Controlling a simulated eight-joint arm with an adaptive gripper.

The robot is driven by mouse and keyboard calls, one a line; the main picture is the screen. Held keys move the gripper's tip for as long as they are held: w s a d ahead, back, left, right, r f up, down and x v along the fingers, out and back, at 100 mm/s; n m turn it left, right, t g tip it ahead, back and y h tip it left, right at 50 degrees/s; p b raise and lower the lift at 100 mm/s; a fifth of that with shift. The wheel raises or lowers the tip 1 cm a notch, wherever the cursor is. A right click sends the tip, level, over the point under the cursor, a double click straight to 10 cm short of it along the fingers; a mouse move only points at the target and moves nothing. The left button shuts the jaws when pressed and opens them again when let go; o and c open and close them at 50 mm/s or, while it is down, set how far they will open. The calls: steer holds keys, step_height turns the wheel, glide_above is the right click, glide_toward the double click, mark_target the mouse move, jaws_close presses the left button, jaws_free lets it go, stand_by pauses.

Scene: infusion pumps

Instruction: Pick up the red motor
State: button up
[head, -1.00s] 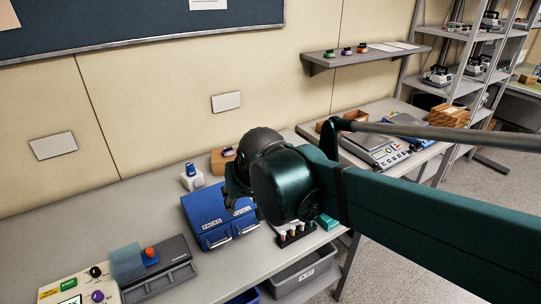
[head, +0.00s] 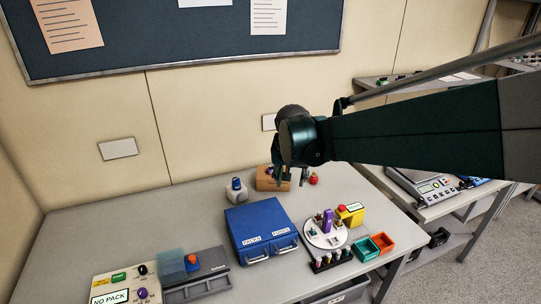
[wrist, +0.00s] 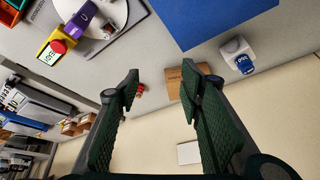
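A small red object (head: 313,178), which looks like the red motor, stands near the back of the table, just right of a wooden block (head: 266,184). In the wrist view the red object (wrist: 140,91) is small and partly hidden by the left finger. My gripper (head: 286,181) appears in front of the wooden block in the head view, left of the red object. In the wrist view its fingers (wrist: 160,88) are spread wide, with nothing held between them. The wooden block (wrist: 177,86) shows beyond and between the fingertips, partly covered by the right finger.
A blue two-drawer box (head: 262,230) stands mid-table. Right of it are a white round plate (head: 313,239) with a purple part, a yellow box with a red button (head: 351,214), and green and orange bins (head: 382,240). A white-and-blue device (head: 236,191) stands left of the block.

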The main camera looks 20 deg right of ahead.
steer(key=w+d+f+m+g+h+p, duration=0.1)
steer(key=w+d+f+m+p, duration=0.25)
steer(key=w+d, duration=0.65)
steer(key=m+g+h+p, duration=0.1)
steer(key=m+g+p, duration=0.1)
steer(key=m+p, duration=0.3)
glide_above(313, 174)
steer(key=a, duration=0.2)
step_height(313, 174, down, 8)
steer(key=shift+s+f+n, duration=0.15)
steer(key=shift+n, duration=0.3)
steer(key=shift+f, duration=0.1)
steer(key=shift+x, duration=1.2)
steer(key=shift+d+f, duration=0.1)
steer(key=shift+f, duration=0.05)
steer(key=shift+x, duration=2.45)
steer(key=shift+s, duration=0.1)
